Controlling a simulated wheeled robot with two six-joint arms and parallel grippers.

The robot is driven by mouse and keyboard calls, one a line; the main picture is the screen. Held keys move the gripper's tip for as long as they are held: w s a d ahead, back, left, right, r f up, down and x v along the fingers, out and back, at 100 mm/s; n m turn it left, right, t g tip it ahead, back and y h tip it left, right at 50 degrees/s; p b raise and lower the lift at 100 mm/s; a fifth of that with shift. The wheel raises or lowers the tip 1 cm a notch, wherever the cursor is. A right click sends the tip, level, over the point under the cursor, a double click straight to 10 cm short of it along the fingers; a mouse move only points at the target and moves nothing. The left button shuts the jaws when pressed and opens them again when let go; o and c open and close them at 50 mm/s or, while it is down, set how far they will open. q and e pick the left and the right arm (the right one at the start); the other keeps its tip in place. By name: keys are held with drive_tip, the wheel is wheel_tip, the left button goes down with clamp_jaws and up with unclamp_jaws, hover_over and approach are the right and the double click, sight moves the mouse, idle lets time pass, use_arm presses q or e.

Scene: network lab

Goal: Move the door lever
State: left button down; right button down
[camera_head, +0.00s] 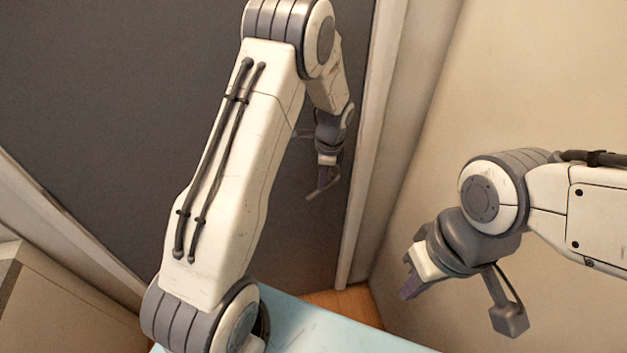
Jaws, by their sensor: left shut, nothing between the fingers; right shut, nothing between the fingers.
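The dark grey door (150,100) fills the left and middle of the head view, inside a pale frame. A thin light bar, which looks like the door lever (322,190), shows near the door's right edge, slanting down to the left. My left gripper (323,176) is right at this bar, with its fingers shut and nothing between them. I cannot tell whether the fingers touch the lever. My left arm hides part of the door. My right gripper (410,287) is shut and empty, in front of the beige wall, well to the right of the lever.
The pale door frame (365,160) runs down beside the lever, with a beige wall (540,80) to its right. A strip of wooden floor (345,303) shows below the door. A beige box-like piece (60,305) stands at the lower left.

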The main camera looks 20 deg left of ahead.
use_arm(q)
drive_tip(key=shift+w+d+r, duration=0.15)
drive_tip(key=shift+d, duration=0.25)
drive_tip(key=shift+w+d+r, duration=0.1)
drive_tip(key=shift+d, duration=0.25)
drive_tip(key=shift+w, duration=0.1)
drive_tip(key=shift+r, duration=0.1)
drive_tip(key=shift+w+d+r, duration=0.1)
drive_tip(key=shift+r, duration=0.25)
wheel_tip(320, 180, up, 10)
drive_tip(key=b, duration=0.3)
drive_tip(key=shift+s+d+f, duration=0.15)
drive_tip(key=shift+s+f, duration=0.05)
drive_tip(key=shift+f, duration=0.05)
